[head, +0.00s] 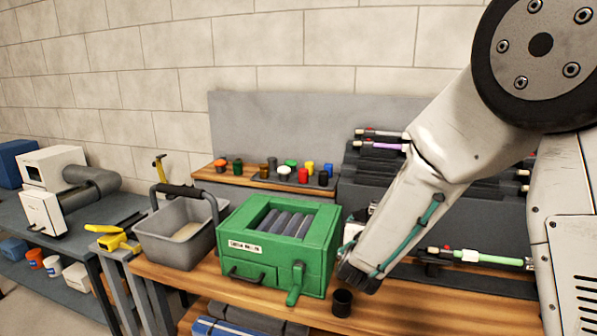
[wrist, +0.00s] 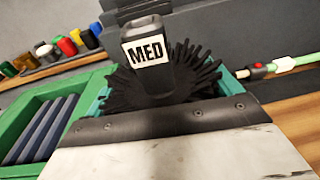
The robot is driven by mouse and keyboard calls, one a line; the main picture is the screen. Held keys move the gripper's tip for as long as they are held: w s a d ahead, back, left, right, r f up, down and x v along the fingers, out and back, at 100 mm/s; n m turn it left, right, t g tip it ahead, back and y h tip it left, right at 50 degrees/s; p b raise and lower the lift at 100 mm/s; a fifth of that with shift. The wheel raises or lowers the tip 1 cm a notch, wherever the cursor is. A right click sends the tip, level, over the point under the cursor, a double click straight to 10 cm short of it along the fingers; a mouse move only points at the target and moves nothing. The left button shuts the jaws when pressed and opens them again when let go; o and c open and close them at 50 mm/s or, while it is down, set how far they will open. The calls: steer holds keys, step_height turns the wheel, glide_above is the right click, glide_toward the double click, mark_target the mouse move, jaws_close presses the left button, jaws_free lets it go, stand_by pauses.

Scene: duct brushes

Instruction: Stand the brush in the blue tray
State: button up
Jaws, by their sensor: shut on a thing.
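My gripper (head: 352,272) is low over the wooden bench, at the right side of the green box. It is shut on a brush with black bristles (wrist: 120,92) and a dark block labelled MED (wrist: 150,50). The bristles fan out on both sides of the block in the wrist view.
The green box (head: 262,262) with dark bars and a front lever stands left of my gripper. A grey bucket (head: 172,243) is farther left. Coloured caps (head: 303,174) and a rod (head: 470,256) are behind and right.

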steer(key=w+d+f+n+y, duration=0.1)
steer(key=d+f, duration=0.4)
steer(key=d, duration=0.1)
steer(key=shift+d+f, duration=0.25)
steer(key=shift+d, duration=0.1)
